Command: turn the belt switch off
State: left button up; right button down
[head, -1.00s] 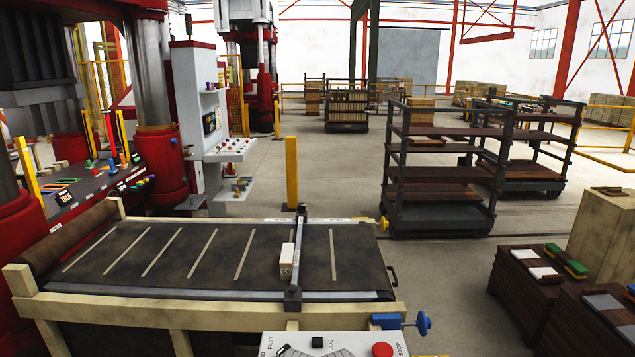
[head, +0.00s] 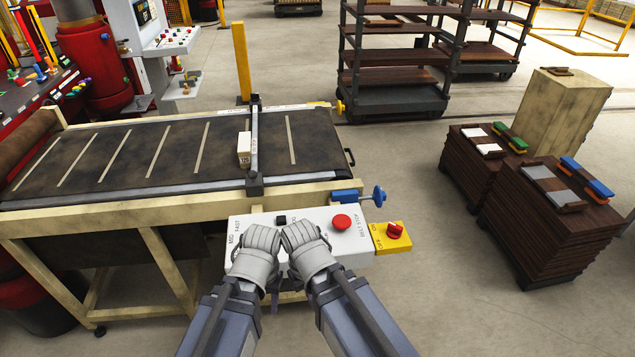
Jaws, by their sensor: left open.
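The belt switch is a red rotary knob (head: 395,231) on a small yellow box (head: 391,243) at the right end of the white control panel (head: 350,247). The box has OFF and ON lettering; which one the knob points at is too small to tell. My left gripper (head: 262,238) is open over the left part of the panel, left of the switch. My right gripper (head: 302,234) is close beside it, nearer the switch but apart from it; its fingers are hard to make out. Both cover part of the panel's lettering and controls.
A red stop button (head: 341,222) and a black button (head: 281,219) are on the panel. A blue handwheel (head: 379,196) sticks out just behind the yellow box. A pale brick (head: 244,149) stands on the belt (head: 185,153). Stacked boards (head: 548,230) stand at right, with clear floor between.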

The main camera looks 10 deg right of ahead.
aim_at(394, 232)
jog(key=z, duration=1.5)
jog(key=i+j+z, duration=0.1)
jog(key=j, duration=0.15)
jog(key=i+j+z, duration=0.15)
jog(key=k+j, duration=0.05)
jog(key=j, duration=0.05)
